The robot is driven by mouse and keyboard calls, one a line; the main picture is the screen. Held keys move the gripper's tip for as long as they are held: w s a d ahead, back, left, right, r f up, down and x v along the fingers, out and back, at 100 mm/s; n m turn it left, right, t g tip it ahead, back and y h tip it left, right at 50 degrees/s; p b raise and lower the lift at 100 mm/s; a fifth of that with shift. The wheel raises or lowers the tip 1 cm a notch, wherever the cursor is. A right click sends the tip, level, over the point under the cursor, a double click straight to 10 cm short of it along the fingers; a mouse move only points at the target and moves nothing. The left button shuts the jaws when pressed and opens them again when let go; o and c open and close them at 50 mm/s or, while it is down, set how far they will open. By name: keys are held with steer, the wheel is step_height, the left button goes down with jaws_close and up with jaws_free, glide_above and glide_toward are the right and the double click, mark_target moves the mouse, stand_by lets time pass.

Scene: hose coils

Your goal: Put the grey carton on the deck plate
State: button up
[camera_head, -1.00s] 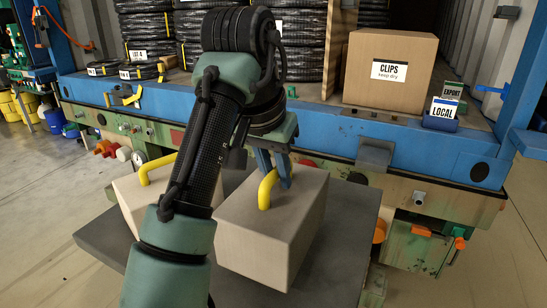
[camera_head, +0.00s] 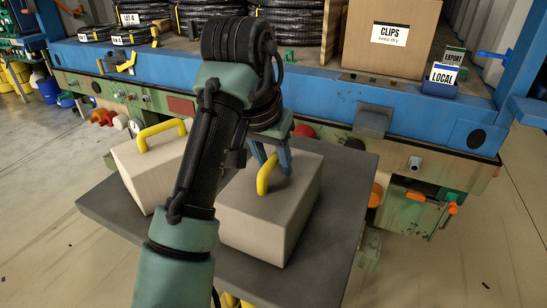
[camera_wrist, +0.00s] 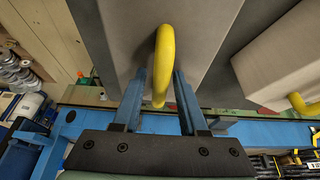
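Two grey cartons with yellow handles stand on a dark grey slab (camera_head: 342,195). The right carton (camera_head: 272,226) is at my gripper (camera_head: 275,163); it also shows in the wrist view (camera_wrist: 208,35). The left carton (camera_head: 143,182) is partly hidden by my arm; a second carton shows at the right of the wrist view (camera_wrist: 285,55). My gripper's blue fingers stand on either side of the right carton's yellow handle (camera_wrist: 163,60), with narrow gaps beside it. I cannot tell which surface is the deck plate.
Behind the slab is a blue-edged platform (camera_head: 335,112) with black hose coils (camera_head: 200,15), a brown CLIPS box (camera_head: 390,50) and a blue LOCAL sign (camera_head: 443,80). Its front carries knobs and fittings. Open floor lies to the left and right.

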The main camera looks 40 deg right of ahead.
steer(key=shift+o, duration=0.4)
steer(key=shift+r, duration=0.2)
steer(key=b+v, duration=0.1)
steer(key=v, duration=1.1)
steer(key=shift+b, duration=0.3)
steer(key=shift+d+f, duration=0.1)
